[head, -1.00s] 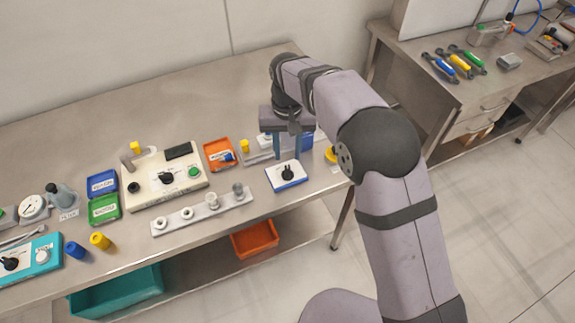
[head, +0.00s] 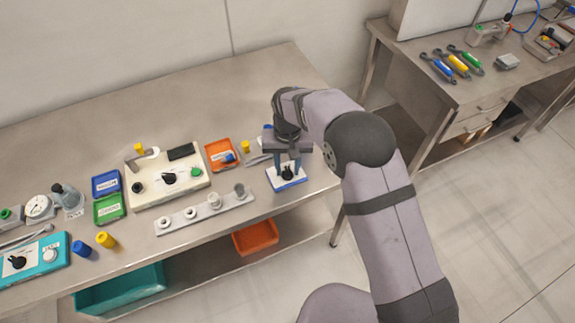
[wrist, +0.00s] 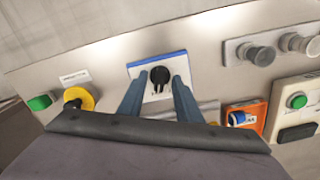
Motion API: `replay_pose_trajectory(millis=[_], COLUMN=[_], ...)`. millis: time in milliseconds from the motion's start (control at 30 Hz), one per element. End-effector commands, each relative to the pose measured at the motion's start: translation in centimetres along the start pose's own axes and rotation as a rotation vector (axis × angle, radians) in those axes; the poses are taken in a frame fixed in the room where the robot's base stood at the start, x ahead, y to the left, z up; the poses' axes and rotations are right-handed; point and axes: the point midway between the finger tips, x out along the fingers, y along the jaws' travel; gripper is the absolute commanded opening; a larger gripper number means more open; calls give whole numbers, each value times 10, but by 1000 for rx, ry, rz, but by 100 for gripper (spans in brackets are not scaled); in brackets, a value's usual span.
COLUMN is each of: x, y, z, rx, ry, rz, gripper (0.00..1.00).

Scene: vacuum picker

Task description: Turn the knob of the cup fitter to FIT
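A small white box with a blue edge (head: 286,183) sits near the front right of the bench and carries a black knob (head: 288,174). The box also shows in the wrist view (wrist: 140,68), with the knob (wrist: 159,76) near the middle. The lettering is too small to read, so I cannot tell the knob's setting. My gripper (head: 287,166) points down over this box. In the wrist view my gripper (wrist: 158,84) is open, with one blue-grey finger on each side of the knob. The fingers look apart from it, but their exact height is unclear.
A cream box (head: 165,178) with a black knob and green button stands left. A grey strip (head: 205,212) with several cups lies in front. An orange tray (head: 220,156) is nearby. In the wrist view, a yellow round part (wrist: 78,98) and a green block (wrist: 41,102) lie left.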

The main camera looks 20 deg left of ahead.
Motion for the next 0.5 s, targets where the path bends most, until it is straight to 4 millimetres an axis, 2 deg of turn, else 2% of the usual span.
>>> replay_pose_trajectory(millis=[67, 200, 500], x=[0, 0, 0], y=[0, 0, 0], z=[0, 0, 0], rx=[0, 0, -12], ry=[0, 0, 0], rz=[0, 0, 0], gripper=[31, 0, 0])
